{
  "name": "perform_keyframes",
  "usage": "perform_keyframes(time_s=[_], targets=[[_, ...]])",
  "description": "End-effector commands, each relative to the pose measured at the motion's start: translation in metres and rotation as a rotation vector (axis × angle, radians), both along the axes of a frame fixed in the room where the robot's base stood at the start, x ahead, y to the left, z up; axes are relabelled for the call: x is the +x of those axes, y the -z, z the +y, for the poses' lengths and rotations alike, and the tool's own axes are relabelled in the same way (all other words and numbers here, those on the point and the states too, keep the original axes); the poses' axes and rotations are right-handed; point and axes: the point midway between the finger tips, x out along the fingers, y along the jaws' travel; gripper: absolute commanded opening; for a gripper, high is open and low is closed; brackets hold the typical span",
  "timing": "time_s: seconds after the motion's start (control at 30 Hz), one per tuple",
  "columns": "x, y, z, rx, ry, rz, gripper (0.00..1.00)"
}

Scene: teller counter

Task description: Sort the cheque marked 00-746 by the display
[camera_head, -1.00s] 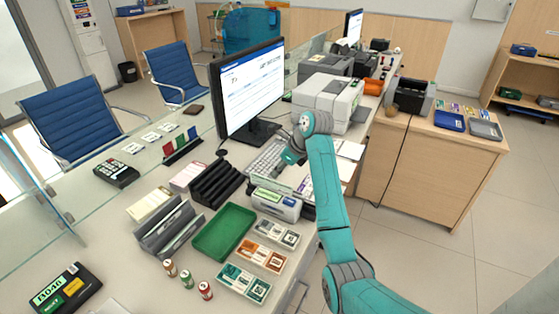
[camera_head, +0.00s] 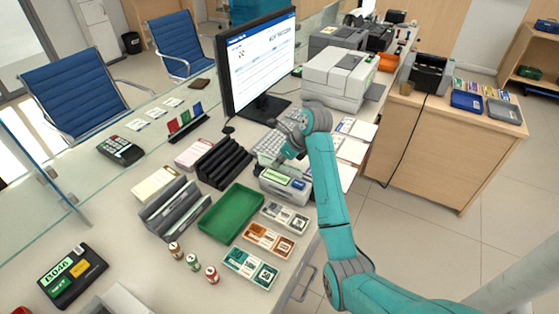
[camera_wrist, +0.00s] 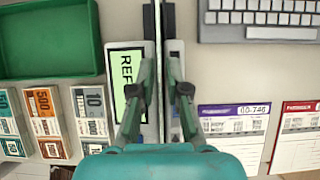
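The reader's green display (camera_wrist: 126,90) shows dark letters starting "REF"; the rest is hidden by a finger. The reader (camera_head: 287,186) stands right of the green tray in the head view. The cheque marked 00-746 (camera_wrist: 234,128), with a purple header, lies flat on the counter to the right of my gripper. A similar red-headed slip (camera_wrist: 298,128) lies beside it.
The green tray (camera_head: 230,188), a black slotted rack (camera_head: 224,160) and a grey sorter (camera_head: 172,206) stand left of the reader. Labelled note holders (camera_head: 270,240) lie in front. A keyboard (camera_wrist: 258,20) and monitor (camera_head: 257,62) are behind.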

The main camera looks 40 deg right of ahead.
Motion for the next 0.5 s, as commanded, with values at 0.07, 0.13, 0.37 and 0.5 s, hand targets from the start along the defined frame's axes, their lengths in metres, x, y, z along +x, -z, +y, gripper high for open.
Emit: perform_keyframes(time_s=[0.07, 0.13, 0.37, 0.5], targets=[[0.0, 0.0, -0.0001, 0.0, 0.0, 0.0, 0.0], [0.0, 0.0, -0.0001, 0.0, 0.0, 0.0, 0.0], [0.0, -0.0001, -0.0002, 0.0, 0.0, 0.0, 0.0], [0.0, -0.0013, -0.0002, 0.0, 0.0, 0.0, 0.0]])
